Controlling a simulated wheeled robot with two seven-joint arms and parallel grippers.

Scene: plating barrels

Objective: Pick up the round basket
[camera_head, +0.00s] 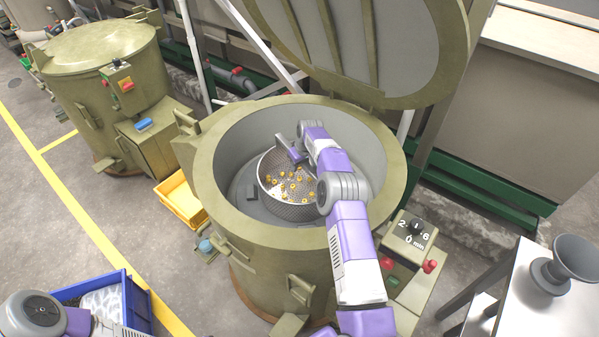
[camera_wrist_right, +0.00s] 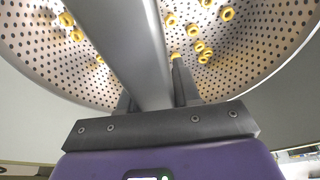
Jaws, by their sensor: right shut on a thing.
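The round basket (camera_head: 292,210) is a perforated metal bowl holding several small yellow rings (camera_head: 292,184). It is inside the open olive barrel (camera_head: 270,236), near the middle of its cavity. My right arm reaches in over the barrel's front right rim. My right gripper (camera_head: 292,153) is above the basket. In the right wrist view its fingers stand on both sides of a flat grey bar (camera_wrist_right: 148,55) that crosses over the basket (camera_wrist_right: 255,50), and they are shut on it. Part of my left arm shows at the lower left; its gripper is out of view.
The barrel's raised lid (camera_head: 395,45) stands behind the opening. A control box (camera_head: 408,240) with a dial is at its right. A closed barrel (camera_head: 100,70), a yellow crate (camera_head: 182,200) and a blue crate (camera_head: 128,290) are to the left. A white table (camera_head: 530,300) is at right.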

